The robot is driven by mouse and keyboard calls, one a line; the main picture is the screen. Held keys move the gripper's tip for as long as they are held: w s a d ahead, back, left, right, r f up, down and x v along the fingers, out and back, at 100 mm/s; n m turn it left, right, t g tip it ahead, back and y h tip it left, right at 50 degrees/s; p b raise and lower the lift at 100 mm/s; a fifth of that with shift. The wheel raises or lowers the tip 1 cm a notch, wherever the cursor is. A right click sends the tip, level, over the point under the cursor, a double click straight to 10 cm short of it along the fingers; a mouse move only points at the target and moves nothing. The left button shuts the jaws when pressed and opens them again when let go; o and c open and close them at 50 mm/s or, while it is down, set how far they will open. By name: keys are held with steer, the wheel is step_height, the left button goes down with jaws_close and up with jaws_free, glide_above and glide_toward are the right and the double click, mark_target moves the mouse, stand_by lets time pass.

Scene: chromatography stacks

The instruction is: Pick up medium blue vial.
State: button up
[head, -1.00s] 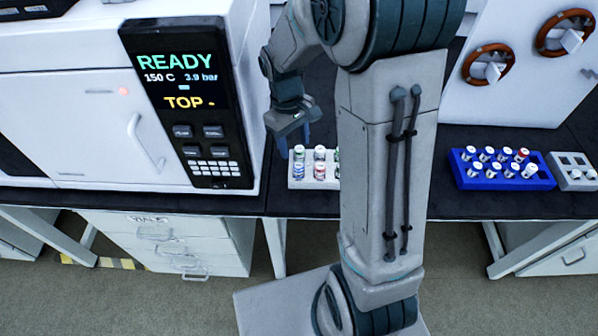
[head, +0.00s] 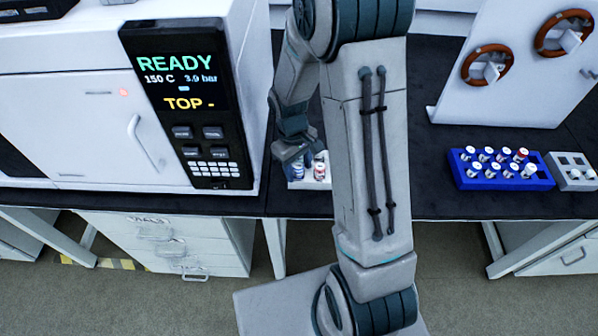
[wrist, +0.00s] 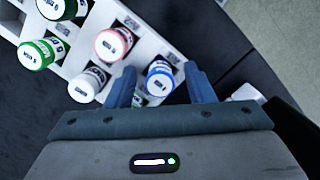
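In the wrist view a white-capped vial with a blue band (wrist: 160,80) sits in the white rack (wrist: 140,33). My gripper (wrist: 159,68) is open, with one finger to each side of this vial and a gap on both sides. In the head view my gripper is low over the white rack (head: 297,185), at its left end, and its fingertips are hard to make out. My arm hides much of the rack in the head view.
Green-banded (wrist: 38,53), red-banded (wrist: 114,42) and white (wrist: 88,84) vials stand close by in the rack. The instrument with the READY screen (head: 180,75) is just left. A blue rack (head: 500,180) with several vials and a grey rack (head: 572,172) stand right.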

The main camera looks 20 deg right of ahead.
steer(key=c, duration=0.9)
steer(key=shift+r, duration=0.1)
